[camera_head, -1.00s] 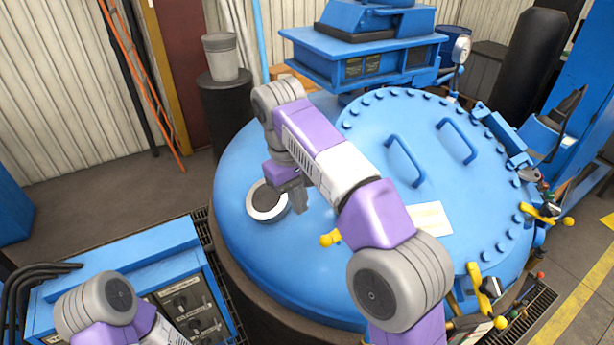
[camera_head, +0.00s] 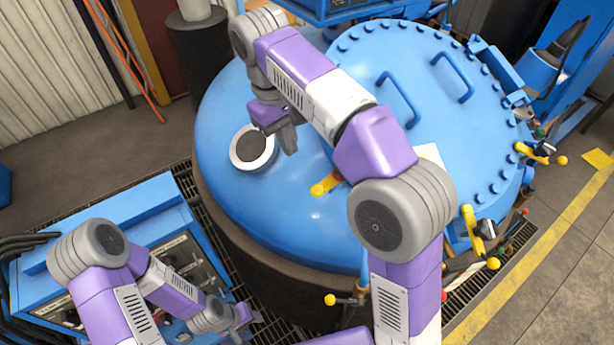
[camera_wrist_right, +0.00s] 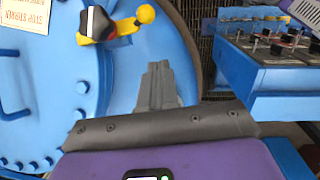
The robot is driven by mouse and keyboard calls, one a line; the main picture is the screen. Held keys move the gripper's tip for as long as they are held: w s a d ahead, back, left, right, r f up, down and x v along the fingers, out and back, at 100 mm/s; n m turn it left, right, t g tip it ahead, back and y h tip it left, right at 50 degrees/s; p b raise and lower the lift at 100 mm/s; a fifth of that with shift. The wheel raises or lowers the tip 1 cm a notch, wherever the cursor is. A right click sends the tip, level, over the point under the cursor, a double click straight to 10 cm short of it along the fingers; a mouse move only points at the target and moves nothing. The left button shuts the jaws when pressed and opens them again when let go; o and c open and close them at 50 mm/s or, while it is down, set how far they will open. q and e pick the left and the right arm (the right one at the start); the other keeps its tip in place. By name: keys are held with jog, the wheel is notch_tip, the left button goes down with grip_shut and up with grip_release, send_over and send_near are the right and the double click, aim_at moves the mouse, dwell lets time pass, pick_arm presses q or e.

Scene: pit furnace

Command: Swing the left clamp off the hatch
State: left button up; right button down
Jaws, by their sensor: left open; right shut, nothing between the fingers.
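The blue round hatch (camera_head: 435,100) lies on top of the blue furnace lid. The left clamp (camera_head: 325,186), with a yellow ball-ended handle, sits at the hatch's left edge, partly hidden by my right arm. In the right wrist view the clamp (camera_wrist_right: 120,25) shows its yellow ball and a black and white part on the hatch rim. My right gripper (camera_head: 289,140) is shut and empty over the lid, beside the clamp and apart from it; its grey fingers (camera_wrist_right: 158,85) show below the clamp. My left gripper (camera_head: 243,318) is low at left, its fingertips small and hard to see.
More yellow clamps (camera_head: 478,235) (camera_head: 540,153) sit around the hatch edge. A round white-rimmed port (camera_head: 253,148) lies on the lid near my right gripper. A blue control box (camera_head: 155,205) stands at lower left, under my left arm; its knobs show in the wrist view (camera_wrist_right: 275,50).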

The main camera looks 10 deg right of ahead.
jog(key=s+d+f+b, duration=0.1)
jog(key=s+d+f, duration=0.1)
jog(key=f, duration=0.5)
jog(key=shift+s+d+f+b, duration=0.2)
jog(key=shift+d+b, duration=0.2)
jog(key=shift+d, duration=0.1)
